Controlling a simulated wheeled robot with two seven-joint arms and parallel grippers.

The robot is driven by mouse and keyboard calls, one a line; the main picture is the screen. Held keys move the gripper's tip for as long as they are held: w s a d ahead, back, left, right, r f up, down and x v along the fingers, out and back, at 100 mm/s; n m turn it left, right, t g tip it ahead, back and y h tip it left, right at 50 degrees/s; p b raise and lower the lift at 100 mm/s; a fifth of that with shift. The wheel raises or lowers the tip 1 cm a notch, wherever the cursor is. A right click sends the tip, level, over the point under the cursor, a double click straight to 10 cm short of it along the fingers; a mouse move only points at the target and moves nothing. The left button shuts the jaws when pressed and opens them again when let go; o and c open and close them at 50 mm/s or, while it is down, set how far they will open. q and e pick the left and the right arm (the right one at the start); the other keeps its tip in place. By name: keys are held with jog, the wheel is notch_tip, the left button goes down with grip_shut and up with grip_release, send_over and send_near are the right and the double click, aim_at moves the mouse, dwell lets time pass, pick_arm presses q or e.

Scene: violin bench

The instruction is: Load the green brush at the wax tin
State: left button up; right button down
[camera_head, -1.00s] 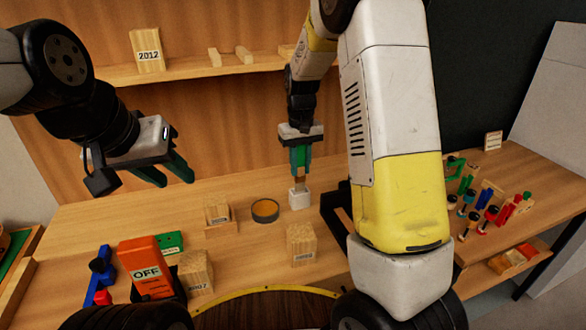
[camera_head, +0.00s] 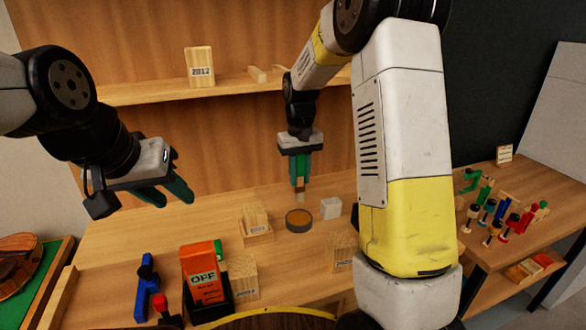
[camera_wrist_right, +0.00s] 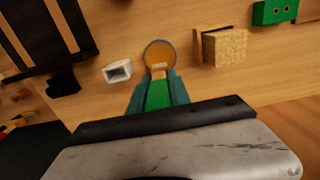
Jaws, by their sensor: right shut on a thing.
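The wax tin (camera_head: 299,221) is a round dark tin with orange-brown wax, standing on the bench; it also shows in the right wrist view (camera_wrist_right: 160,50). My right gripper (camera_head: 300,174) is shut on the green brush (camera_wrist_right: 158,95). The brush points down, its pale tip (camera_head: 299,194) just above and behind the tin in the head view. In the wrist view the tip overlaps the tin's near edge; I cannot tell whether it touches. My left gripper (camera_head: 166,194) is open and empty, in the air at the left.
A small white holder (camera_head: 330,208) stands right of the tin. Wooden blocks (camera_head: 256,220) stand left of it and in front. An orange OFF sign (camera_head: 204,274) and a blue tool (camera_head: 146,284) are at front left. Several coloured tools stand on the right bench (camera_head: 500,215).

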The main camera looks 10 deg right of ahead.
aim_at(299, 192)
jog(key=shift+f, duration=2.7)
jog(key=shift+f, duration=0.6)
jog(key=shift+r, duration=3.55)
jog(key=shift+s, duration=0.1)
